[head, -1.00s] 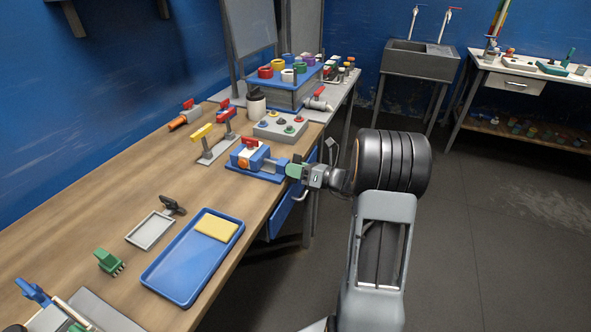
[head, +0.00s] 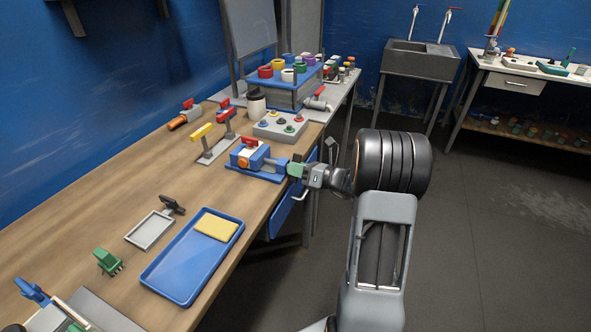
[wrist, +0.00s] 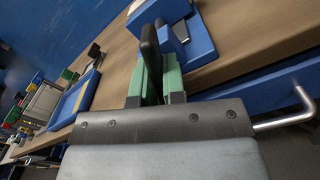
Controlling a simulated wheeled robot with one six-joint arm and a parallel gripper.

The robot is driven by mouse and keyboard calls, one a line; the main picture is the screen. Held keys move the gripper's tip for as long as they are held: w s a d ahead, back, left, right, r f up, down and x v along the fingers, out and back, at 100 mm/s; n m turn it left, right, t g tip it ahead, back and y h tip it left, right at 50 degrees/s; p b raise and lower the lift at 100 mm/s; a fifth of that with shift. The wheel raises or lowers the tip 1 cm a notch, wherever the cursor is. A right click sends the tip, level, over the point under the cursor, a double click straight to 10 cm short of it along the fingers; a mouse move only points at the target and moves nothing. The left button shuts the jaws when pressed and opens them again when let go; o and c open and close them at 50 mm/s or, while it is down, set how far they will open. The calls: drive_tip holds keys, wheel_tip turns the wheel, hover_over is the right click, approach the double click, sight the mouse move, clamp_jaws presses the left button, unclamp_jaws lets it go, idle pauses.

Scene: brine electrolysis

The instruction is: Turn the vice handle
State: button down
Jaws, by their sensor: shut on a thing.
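The blue vice (head: 256,162) stands near the front edge of the wooden bench in the head view, with an orange part and a red piece on it. Part of its blue body (wrist: 192,38) shows at the top of the wrist view. My gripper (head: 295,170) is at the right end of the vice. In the wrist view its green fingers (wrist: 153,78) are shut around a dark upright bar, the vice handle (wrist: 150,48). The lower part of the handle is hidden between the fingers.
A blue tray (head: 183,277) with a yellow sponge (head: 215,227) lies on the bench. A grey button box (head: 279,127) and a yellow-handled lever (head: 202,134) stand behind the vice. A blue drawer with a metal handle (wrist: 287,120) is below the bench edge. The floor at right is clear.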

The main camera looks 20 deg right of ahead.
drive_tip(key=n+b, duration=0.1)
drive_tip(key=n, duration=0.1)
drive_tip(key=n+b, duration=0.1)
drive_tip(key=b, duration=0.1)
drive_tip(key=n+b, duration=0.1)
drive_tip(key=n, duration=0.1)
drive_tip(key=shift+f+n, duration=0.25)
drive_tip(key=shift+n, duration=0.05)
drive_tip(key=n+b, duration=0.4)
drive_tip(key=b, duration=0.1)
drive_tip(key=shift+n, duration=0.3)
drive_tip(key=n+b, duration=0.5)
drive_tip(key=b, duration=0.1)
drive_tip(key=shift+f+b, duration=0.1)
drive_tip(key=shift+b, duration=0.2)
drive_tip(key=n+b, duration=0.3)
drive_tip(key=b, duration=0.1)
drive_tip(key=shift+n, duration=0.4)
drive_tip(key=shift+r+n+b, duration=0.2)
drive_tip(key=shift+n+b, duration=0.3)
drive_tip(key=shift+b, duration=0.25)
drive_tip(key=shift+r+n, duration=0.1)
drive_tip(key=shift+n, duration=0.2)
drive_tip(key=c, duration=1.2)
unclamp_jaws()
drive_tip(key=shift+d, duration=0.1)
drive_tip(key=shift+r, duration=0.1)
